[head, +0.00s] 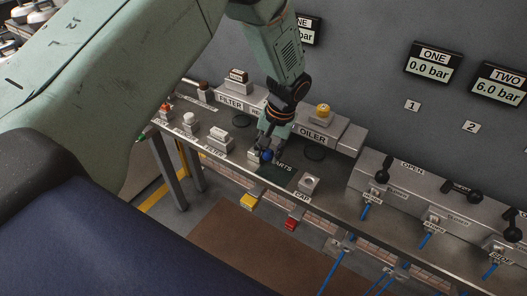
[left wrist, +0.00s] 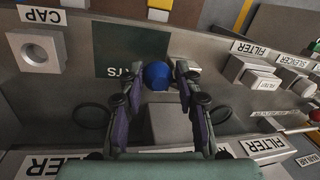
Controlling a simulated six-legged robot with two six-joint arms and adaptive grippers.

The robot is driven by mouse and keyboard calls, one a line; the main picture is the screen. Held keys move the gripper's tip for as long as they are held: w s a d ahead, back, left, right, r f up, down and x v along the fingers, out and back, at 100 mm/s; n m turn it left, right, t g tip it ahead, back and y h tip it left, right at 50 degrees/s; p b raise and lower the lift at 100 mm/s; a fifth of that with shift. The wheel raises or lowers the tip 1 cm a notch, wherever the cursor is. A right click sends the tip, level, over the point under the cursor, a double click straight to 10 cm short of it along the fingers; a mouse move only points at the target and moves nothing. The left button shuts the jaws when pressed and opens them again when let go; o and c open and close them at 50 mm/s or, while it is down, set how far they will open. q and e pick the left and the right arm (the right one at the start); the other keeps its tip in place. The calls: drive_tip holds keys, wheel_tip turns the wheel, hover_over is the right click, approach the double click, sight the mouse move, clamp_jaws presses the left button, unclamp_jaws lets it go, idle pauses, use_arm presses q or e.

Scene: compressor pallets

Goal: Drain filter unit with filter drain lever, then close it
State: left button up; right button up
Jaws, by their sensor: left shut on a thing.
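My left gripper (head: 265,150) reaches down over the bench beside the dark PARTS mat (head: 278,173). It is shut on a round blue knob (left wrist: 157,75), which sits between the fingertips in the left wrist view. A grey block (left wrist: 178,122) shows between the fingers, close to the knob; I cannot tell whether they are joined. The FILTER label (head: 230,101) and the OILER label (head: 313,134) are on the raised grey housing behind the gripper. The fingers and arm hide part of the housing between them. I cannot make out a filter drain lever by name. My right gripper is not in view.
A CAP block (head: 308,184) stands right of the mat. Labelled blocks, one marked FILTER (left wrist: 250,70), stand on the other side. Black-handled valves (head: 383,172) with blue hoses line the right. Yellow (head: 249,202) and red (head: 291,224) parts hang at the bench's front edge.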

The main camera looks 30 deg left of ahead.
use_arm(q)
drive_tip(key=shift+w+d+r+n, duration=0.1)
drive_tip(key=shift+w+r+n, duration=0.05)
drive_tip(key=shift+w+n, duration=0.65)
drive_tip(key=shift+w+d+r+n, duration=0.15)
drive_tip(key=shift+w+n, duration=0.3)
drive_tip(key=shift+n, duration=0.65)
drive_tip(key=shift+a, duration=0.15)
drive_tip(key=o, duration=1.1)
drive_tip(key=shift+a+f, duration=0.1)
drive_tip(key=shift+a, duration=0.05)
drive_tip(key=shift+o, duration=0.7)
drive_tip(key=shift+s+f+g, duration=0.1)
drive_tip(key=shift+f+g, duration=0.05)
drive_tip(key=shift+g, duration=0.15)
drive_tip(key=shift+d, duration=0.2)
